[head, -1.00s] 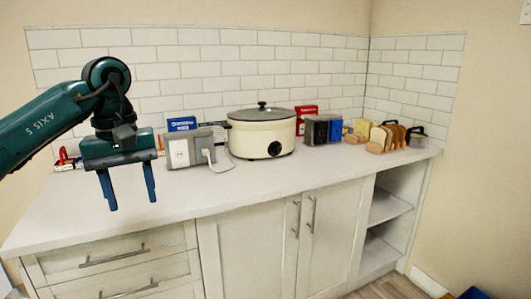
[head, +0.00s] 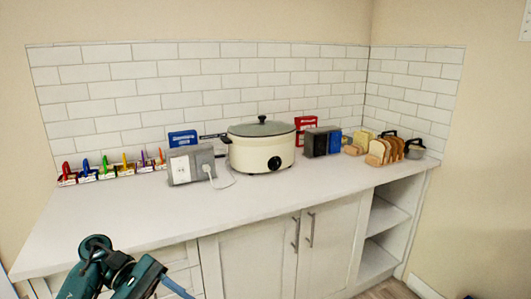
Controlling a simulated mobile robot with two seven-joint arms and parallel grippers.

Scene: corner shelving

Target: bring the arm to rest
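My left arm shows at the bottom left of the head view, low in front of the drawers and below the counter's front edge. Only its teal wrist links and part of one blue finger of my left gripper (head: 177,287) show at the bottom edge. The rest of the gripper is cut off, so its opening cannot be told. It is apart from everything on the counter. My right gripper is not in view.
The counter (head: 130,215) is clear in front. Along the back stand several coloured-handled items (head: 108,170), an outlet box (head: 190,166) with a plugged-in cord, a cream slow cooker (head: 262,148), a dark toaster (head: 318,142) and a bread rack (head: 385,150). Open shelves (head: 385,215) are at the right.

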